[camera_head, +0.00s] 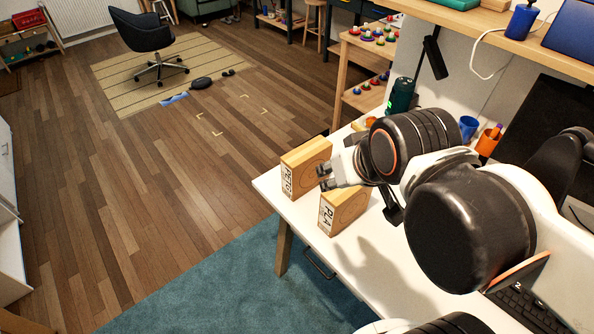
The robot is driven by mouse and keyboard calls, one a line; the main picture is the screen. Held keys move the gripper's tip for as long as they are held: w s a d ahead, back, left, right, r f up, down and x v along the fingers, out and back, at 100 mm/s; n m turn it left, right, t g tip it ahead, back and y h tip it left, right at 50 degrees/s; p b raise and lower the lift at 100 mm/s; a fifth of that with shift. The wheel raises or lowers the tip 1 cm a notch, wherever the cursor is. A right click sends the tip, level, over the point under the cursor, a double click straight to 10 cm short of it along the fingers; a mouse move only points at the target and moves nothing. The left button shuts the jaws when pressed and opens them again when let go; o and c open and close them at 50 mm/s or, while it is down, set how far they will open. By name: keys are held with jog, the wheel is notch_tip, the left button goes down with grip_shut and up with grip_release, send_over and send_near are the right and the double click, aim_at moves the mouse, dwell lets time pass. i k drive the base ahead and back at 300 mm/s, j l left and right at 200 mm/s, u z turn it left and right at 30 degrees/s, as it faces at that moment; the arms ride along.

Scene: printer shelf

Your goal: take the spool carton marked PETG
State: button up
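The PETG carton (305,167) is a tan box with a white label strip lettered PETG, standing upright near the table's left corner. A similar carton marked PLA (344,208) stands upright in front of it, to the right. My gripper (325,177) points left, with its fingertips in front of the right part of the PETG carton and above the PLA carton. The fingertips look apart, with nothing visible between them. I cannot tell whether they touch the PETG carton. My wrist and arm hide part of the table behind.
The white table (373,271) has bare room in front of the PLA carton. A dark green cylinder (401,96), a blue cup (467,128) and an orange cup (488,142) stand behind my arm. A keyboard (525,305) lies at lower right. A wooden shelf overhangs the back.

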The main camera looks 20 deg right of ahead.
aim_at(299, 177)
jog(key=z, duration=0.35)
jog(key=j+z, duration=0.35)
jog(key=k+j+z, duration=0.15)
jog(key=j+z, duration=0.15)
jog(key=k+j+z, duration=0.15)
jog(key=j+z, duration=0.2)
jog(key=k+j, duration=0.25)
jog(key=j, duration=0.25)
jog(key=k+j+z, duration=0.15)
jog(key=j, duration=0.3)
jog(key=k+j, duration=0.4)
jog(key=k+j+z, duration=0.1)
jog(key=k+j, duration=0.15)
jog(key=j, duration=0.3)
